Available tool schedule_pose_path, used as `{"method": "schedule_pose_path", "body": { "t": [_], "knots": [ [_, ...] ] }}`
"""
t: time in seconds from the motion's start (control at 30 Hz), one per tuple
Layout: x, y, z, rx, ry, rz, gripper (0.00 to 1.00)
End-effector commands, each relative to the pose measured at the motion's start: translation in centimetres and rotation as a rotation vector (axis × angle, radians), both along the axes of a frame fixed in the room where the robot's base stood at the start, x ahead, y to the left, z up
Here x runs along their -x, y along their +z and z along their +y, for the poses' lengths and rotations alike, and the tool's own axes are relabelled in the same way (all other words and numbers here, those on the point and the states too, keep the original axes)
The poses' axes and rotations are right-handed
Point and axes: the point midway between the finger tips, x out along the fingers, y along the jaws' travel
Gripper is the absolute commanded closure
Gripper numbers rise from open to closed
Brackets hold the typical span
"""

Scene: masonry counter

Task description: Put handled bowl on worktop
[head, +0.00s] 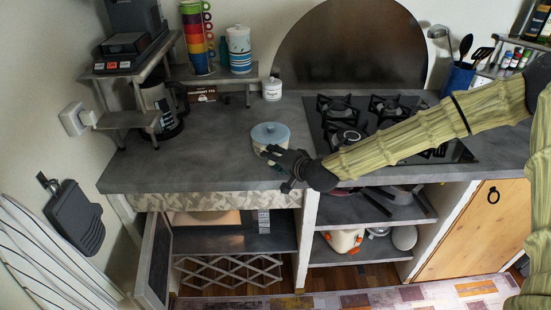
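A round, pale bowl with a blue-grey top (270,135) sits upright on, or just above, the dark grey worktop (190,165), left of the hob. I cannot make out its handle. My gripper (268,153) reaches in from the right, low over the worktop's front part. Its dark fingers are at the bowl's front edge and hide a little of its lower front. I cannot tell whether they touch or grip the bowl.
The hob (320,150) is right of the bowl, partly behind my arm. A white lidded jar (272,89) stands behind. A small rack (210,74) bears stacked colourful cups (197,38). A cupboard door (155,262) stands open below. The worktop left of the bowl is clear.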

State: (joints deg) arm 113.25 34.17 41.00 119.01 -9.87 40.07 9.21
Motion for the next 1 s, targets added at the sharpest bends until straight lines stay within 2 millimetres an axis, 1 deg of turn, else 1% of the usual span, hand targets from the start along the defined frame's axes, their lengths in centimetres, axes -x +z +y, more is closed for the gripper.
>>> {"method": "schedule_pose_path", "body": {
  "t": [0.17, 0.27, 0.8, 1.0],
  "knots": [
    [0.1, 0.2, -0.1, 0.000, 0.000, 0.000, 0.59],
    [0.7, 0.4, -0.5, 0.000, 0.000, 0.000, 0.59],
    [6.8, 3.5, -4.4, -0.001, -0.001, -0.001, 0.59],
    [8.5, 4.3, -5.5, 0.000, 0.000, 0.000, 0.59]
  ]
}}
